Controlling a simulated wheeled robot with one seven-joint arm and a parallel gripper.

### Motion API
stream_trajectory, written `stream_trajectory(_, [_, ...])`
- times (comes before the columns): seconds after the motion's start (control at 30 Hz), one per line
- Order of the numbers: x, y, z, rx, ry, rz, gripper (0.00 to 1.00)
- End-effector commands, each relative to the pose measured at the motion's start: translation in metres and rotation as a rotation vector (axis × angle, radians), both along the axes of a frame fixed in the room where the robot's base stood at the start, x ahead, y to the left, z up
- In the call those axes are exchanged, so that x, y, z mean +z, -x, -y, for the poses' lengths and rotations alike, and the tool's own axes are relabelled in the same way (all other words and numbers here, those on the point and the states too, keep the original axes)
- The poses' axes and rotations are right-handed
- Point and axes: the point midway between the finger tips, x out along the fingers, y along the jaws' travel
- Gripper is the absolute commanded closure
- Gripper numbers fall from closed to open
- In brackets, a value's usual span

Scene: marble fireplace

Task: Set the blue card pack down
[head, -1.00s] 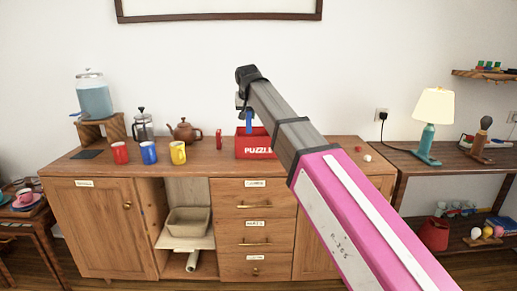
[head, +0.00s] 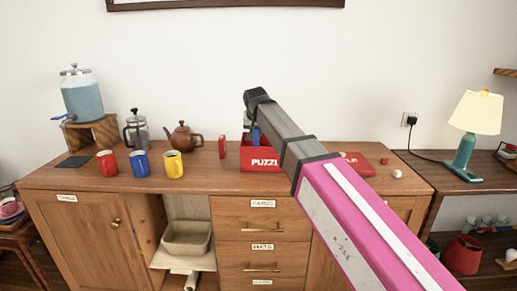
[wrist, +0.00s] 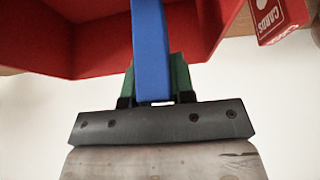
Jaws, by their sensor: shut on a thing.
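The blue card pack (wrist: 152,50) is held upright between the fingers of my gripper (wrist: 153,98), which is shut on it. In the head view the pack (head: 256,137) shows as a small blue strip at the open red puzzle box (head: 260,160), partly hidden by my arm. In the wrist view the pack overlaps the red walls of the box (wrist: 50,40). I cannot tell whether its far end touches the box floor.
A red card pack (head: 222,146) stands just left of the box. A teapot (head: 183,139) and yellow (head: 173,165), blue (head: 140,164) and red (head: 107,163) mugs stand further left. A red puzzle lid (head: 357,163) lies to the right on the wooden cabinet (head: 75,178).

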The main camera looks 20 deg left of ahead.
Motion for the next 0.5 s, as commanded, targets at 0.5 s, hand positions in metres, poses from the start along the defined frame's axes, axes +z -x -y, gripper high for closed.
stream_trajectory(0.5, [-0.060,0.000,0.000,0.000,0.001,-0.002,1.00])
